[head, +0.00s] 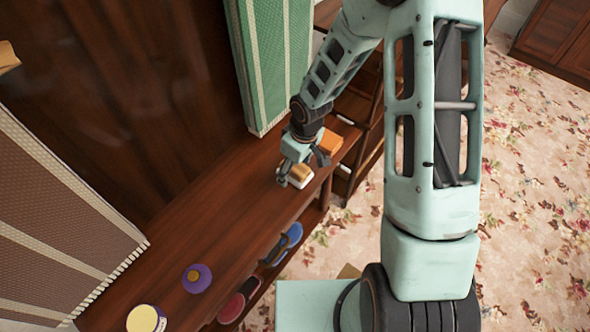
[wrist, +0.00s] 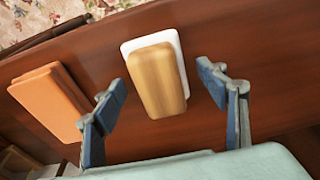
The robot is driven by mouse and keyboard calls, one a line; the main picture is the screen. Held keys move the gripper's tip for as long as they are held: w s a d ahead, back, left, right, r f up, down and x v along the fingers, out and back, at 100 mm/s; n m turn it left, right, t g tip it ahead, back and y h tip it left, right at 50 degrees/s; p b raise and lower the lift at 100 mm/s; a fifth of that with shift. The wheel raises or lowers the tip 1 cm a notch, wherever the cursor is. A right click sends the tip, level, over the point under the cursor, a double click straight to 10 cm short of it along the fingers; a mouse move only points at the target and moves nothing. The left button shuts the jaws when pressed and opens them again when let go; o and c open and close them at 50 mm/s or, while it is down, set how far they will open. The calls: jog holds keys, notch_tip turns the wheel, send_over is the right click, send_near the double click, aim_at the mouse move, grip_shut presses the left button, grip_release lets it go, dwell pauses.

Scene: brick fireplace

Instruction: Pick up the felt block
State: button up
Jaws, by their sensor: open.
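The felt block, with a tan wooden top (wrist: 158,82) and a white layer beneath it, lies on the brown wooden shelf. In the head view its white edge (head: 302,182) shows under my gripper (head: 297,174). In the wrist view my gripper (wrist: 163,78) is open, with one blue-padded finger to the left of the block and one to the right. Gaps show between both fingers and the block. The block's underside is hidden.
An orange block (wrist: 50,101) lies left of the felt block on the shelf (head: 220,210); it also shows in the head view (head: 329,142). A green panel (head: 272,60) stands behind. A purple disc (head: 196,278) and a yellow-rimmed round item (head: 146,319) lie nearer the camera.

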jog(key=shift+f+b, duration=0.25)
jog(key=shift+b, duration=0.05)
dwell(0.4)
jog(key=c, duration=1.3)
